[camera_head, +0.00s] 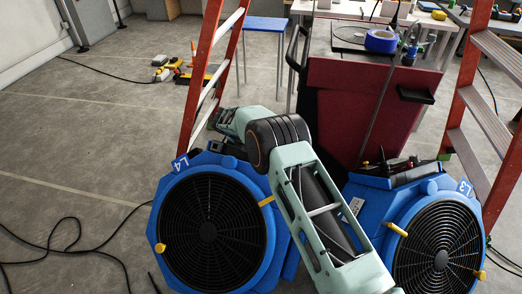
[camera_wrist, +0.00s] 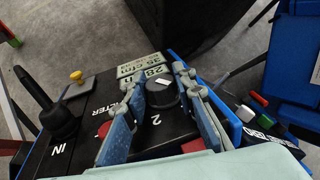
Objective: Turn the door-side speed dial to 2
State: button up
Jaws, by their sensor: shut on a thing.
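In the wrist view, a round black dial (camera_wrist: 163,92) with a white pointer mark on top sits on a dark control panel (camera_wrist: 98,100). My gripper (camera_wrist: 160,82) is shut on this dial, one blue-padded finger on each side. A white "2" is printed on the panel just below the dial; other scale marks are hidden by the fingers. I cannot tell exactly which number the pointer faces. In the head view, my arm reaches to the top of the blue fan marked L4 (camera_head: 175,215); the gripper and dial are hidden there. A second blue fan, marked L3 (camera_head: 380,205), stands at right.
White, red and green parts (camera_wrist: 255,112) lie right of the panel. Red ladders (camera_head: 212,75) stand behind the fans. Cables (camera_head: 70,245) lie on the left floor.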

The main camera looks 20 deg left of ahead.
jog(key=shift+f+h+b, duration=0.15)
jog(key=shift+h+b, duration=0.45)
jog(key=shift+b, duration=0.35)
jog(key=shift+m, duration=0.3)
jog(key=o, duration=1.2)
jog(key=shift+c, duration=0.2)
